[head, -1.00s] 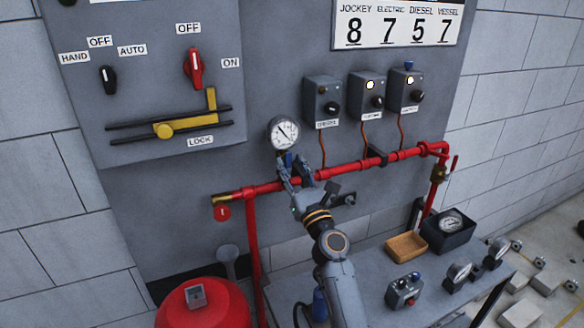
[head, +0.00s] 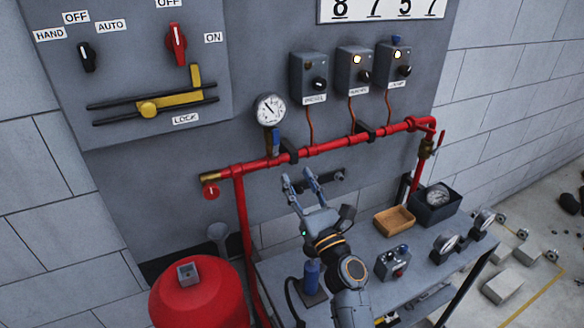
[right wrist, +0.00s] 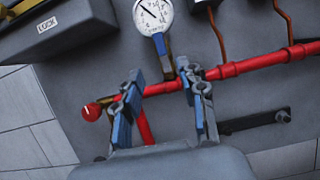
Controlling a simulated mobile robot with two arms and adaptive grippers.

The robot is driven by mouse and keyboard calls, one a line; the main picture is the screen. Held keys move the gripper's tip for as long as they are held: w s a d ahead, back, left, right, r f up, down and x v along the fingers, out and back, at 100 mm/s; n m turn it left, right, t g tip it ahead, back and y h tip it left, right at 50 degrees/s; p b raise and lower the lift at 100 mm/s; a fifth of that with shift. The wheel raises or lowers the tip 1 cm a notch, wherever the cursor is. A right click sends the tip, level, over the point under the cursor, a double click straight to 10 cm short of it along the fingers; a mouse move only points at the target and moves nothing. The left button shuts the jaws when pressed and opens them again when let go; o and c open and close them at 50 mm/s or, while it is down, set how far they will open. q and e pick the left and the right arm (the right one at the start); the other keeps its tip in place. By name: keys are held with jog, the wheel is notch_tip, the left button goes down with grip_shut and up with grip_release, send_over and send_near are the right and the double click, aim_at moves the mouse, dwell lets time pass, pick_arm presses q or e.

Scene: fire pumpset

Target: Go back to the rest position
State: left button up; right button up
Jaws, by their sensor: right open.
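My right gripper (head: 300,184) is in the head view, below the red pipe (head: 325,146) and in front of the grey panel. Its two fingers are apart with nothing between them. In the right wrist view the same open fingers (right wrist: 162,100) point up towards the red pipe. A round pressure gauge (head: 270,110) with a blue part under its dial (head: 275,143) stands on the pipe, apart from the fingers. The gauge also shows in the right wrist view (right wrist: 153,15). My left gripper is not in view.
A bench (head: 357,250) below holds a wooden tray (head: 394,221), a dark box with a gauge (head: 437,204), a small switch box (head: 393,262) and several loose gauges. A red tank (head: 200,300) stands at the lower left. Grey blocks (head: 503,286) lie on the floor at right.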

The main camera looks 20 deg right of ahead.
jog(key=shift+s+f, duration=0.15)
jog(key=shift+s, duration=0.1)
dwell(0.3)
